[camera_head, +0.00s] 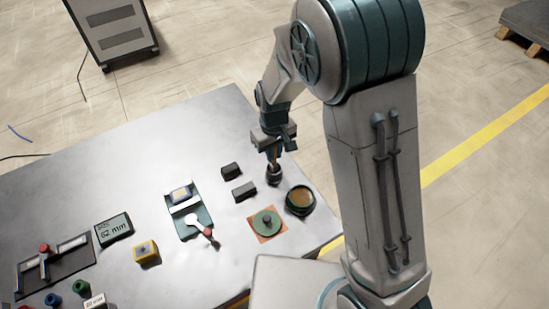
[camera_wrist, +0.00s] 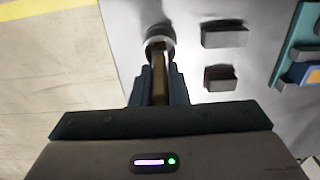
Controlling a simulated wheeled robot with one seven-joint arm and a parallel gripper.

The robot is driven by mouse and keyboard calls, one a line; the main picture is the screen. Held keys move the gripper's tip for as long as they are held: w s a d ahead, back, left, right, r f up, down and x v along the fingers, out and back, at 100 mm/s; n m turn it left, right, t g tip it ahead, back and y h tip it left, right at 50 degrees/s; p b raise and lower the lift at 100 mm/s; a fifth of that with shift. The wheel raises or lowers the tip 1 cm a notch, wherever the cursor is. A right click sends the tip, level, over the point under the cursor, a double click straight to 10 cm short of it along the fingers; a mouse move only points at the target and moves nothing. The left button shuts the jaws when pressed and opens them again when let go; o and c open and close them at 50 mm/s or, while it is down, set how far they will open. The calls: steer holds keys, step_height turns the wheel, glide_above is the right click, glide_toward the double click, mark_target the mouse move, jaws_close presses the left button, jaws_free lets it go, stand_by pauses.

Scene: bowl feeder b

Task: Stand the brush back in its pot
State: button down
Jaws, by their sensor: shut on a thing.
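My gripper (camera_head: 273,151) is over the right part of the table, pointing down. In the wrist view my gripper (camera_wrist: 159,78) is shut on the brush (camera_wrist: 159,90), whose brown handle shows between the fingers. The pot (camera_head: 273,176) is a small dark round cup standing upright right below my gripper. In the wrist view the pot (camera_wrist: 160,31) shows its grey rim just beyond the fingertips. The brush's lower end meets the pot's mouth in the picture; I cannot tell how deep it sits. The bristles are hidden.
A dark bowl (camera_head: 300,211) with tan contents stands close right of the pot. A green disc (camera_head: 267,222) on an orange plate lies in front. Two dark blocks (camera_head: 231,170) (camera_head: 244,191) lie left. A green clamp fixture (camera_head: 189,218) is further left on the grey table (camera_head: 130,150).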

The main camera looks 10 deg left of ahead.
steer(key=shift+f+b, duration=0.3)
steer(key=shift+f, duration=0.7)
steer(key=shift+f, duration=0.25)
steer(key=c, duration=1.4)
jaws_free()
steer(key=shift+r, duration=0.2)
